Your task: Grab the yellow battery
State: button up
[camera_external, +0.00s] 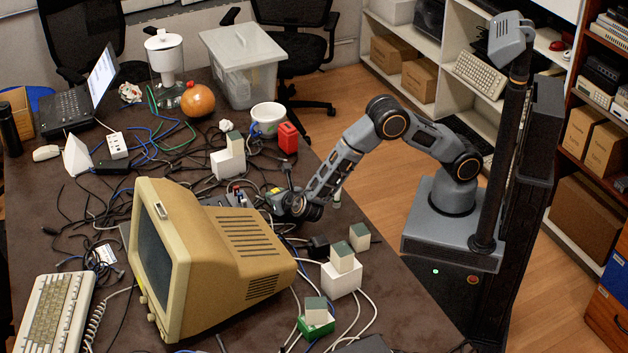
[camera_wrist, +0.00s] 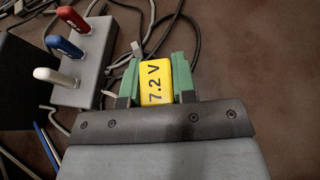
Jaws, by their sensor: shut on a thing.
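The yellow battery (camera_wrist: 156,82), marked "7.2 V", is between the green fingers of my gripper (camera_wrist: 156,78) in the wrist view. The fingers are shut on its left and right sides. In the external view my gripper (camera_external: 277,200) is low over the table behind the beige monitor, among cables. Only a small patch of yellow shows at the gripper there. I cannot tell whether the battery still touches the table.
A grey holder (camera_wrist: 92,62) with red, blue and white sticks is left of my gripper. The beige monitor (camera_external: 215,255) stands close in front. White blocks with greenish tops (camera_external: 342,278) and a red block (camera_external: 288,137) are nearby. Cables cover much of the table.

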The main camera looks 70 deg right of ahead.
grip_shut()
jog(key=shift+r, duration=0.15)
